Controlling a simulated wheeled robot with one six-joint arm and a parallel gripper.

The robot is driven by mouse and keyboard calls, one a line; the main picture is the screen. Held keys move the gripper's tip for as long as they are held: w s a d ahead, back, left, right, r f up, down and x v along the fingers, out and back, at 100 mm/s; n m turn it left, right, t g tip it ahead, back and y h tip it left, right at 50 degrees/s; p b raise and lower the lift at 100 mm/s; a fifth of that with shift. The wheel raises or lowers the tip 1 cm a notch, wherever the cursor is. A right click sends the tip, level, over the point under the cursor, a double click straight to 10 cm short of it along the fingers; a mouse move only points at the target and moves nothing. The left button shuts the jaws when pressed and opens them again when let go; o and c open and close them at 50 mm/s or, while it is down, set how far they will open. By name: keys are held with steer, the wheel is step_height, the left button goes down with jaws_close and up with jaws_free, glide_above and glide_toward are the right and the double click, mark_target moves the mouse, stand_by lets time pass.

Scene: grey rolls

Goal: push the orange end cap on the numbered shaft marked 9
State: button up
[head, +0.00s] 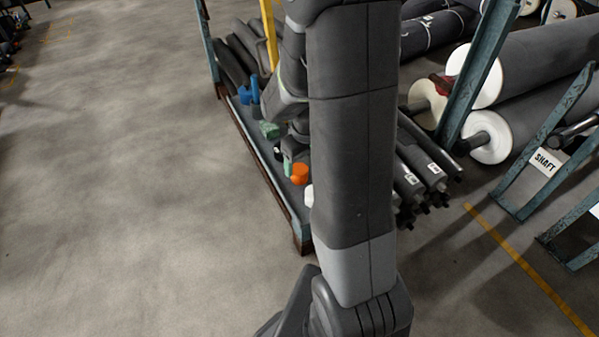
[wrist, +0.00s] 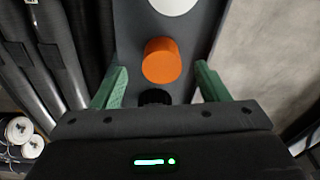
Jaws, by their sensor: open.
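The orange end cap (head: 300,174) stands on the grey shelf strip of the rack in the head view. In the wrist view the orange end cap (wrist: 161,60) is centred just ahead of my gripper (wrist: 162,68). The green fingers are apart, one on each side of the cap, with visible gaps and nothing held. Dark shafts with white labels (head: 412,179) lie to the right of my arm in the head view. Their numbers are too small to read, so I cannot tell which is 9. My arm hides part of the rack.
A white cap (wrist: 175,4) lies beyond the orange one, and a black one (wrist: 155,97) lies nearer my gripper. Blue items (head: 250,92) stand farther along the rack. A yellow post (head: 269,35) rises close to my arm. Open floor (head: 130,200) lies left.

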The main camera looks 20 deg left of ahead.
mark_target(299, 169)
steer(key=shift+w+a+f, duration=0.1)
steer(key=shift+a+f, duration=0.05)
steer(key=shift+f, duration=0.6)
steer(key=shift+w+a+f, duration=0.1)
steer(key=shift+a+f, duration=0.1)
steer(key=shift+f, duration=0.5)
steer(key=shift+a+f, duration=0.15)
steer(key=shift+f, duration=0.6)
steer(key=c, duration=1)
